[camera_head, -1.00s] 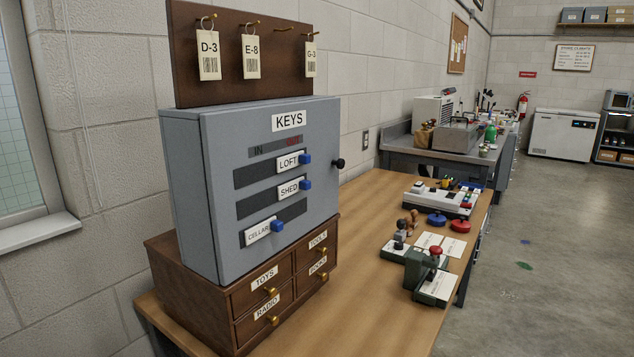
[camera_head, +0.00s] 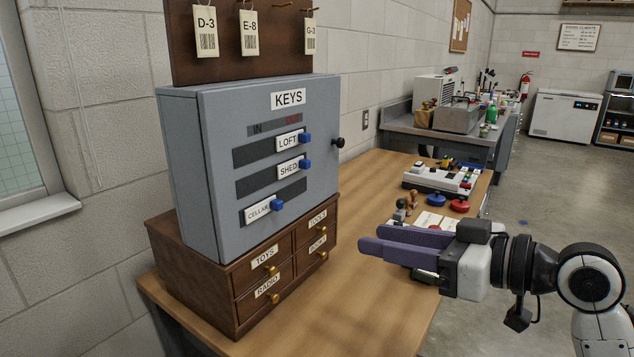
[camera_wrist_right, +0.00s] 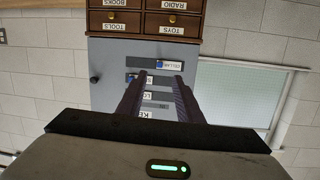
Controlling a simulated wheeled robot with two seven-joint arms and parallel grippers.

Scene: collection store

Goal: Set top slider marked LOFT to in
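The grey KEYS cabinet (camera_head: 215,160) has three slots with sliders. The top slider, LOFT (camera_head: 287,143), has a blue knob (camera_head: 304,138) and sits at the right end of its slot, below the red OUT mark. SHED (camera_head: 288,169) is also at the right; CELLAR (camera_head: 258,211) is toward the left. My right gripper (camera_head: 375,243) is open and empty, apart from the cabinet at its lower right. The upside-down right wrist view shows its purple fingers (camera_wrist_right: 159,86) pointing toward the cabinet (camera_wrist_right: 104,68), partly covering the labels. My left gripper is not in view.
The cabinet stands on a wooden drawer unit (camera_head: 205,290) with brass knobs, on a wooden table (camera_head: 370,310). A key board (camera_head: 275,30) with hanging tags is above. A round black knob (camera_head: 338,142) sticks out at the cabinet's right edge. Stamps (camera_head: 410,202) stand beyond my gripper.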

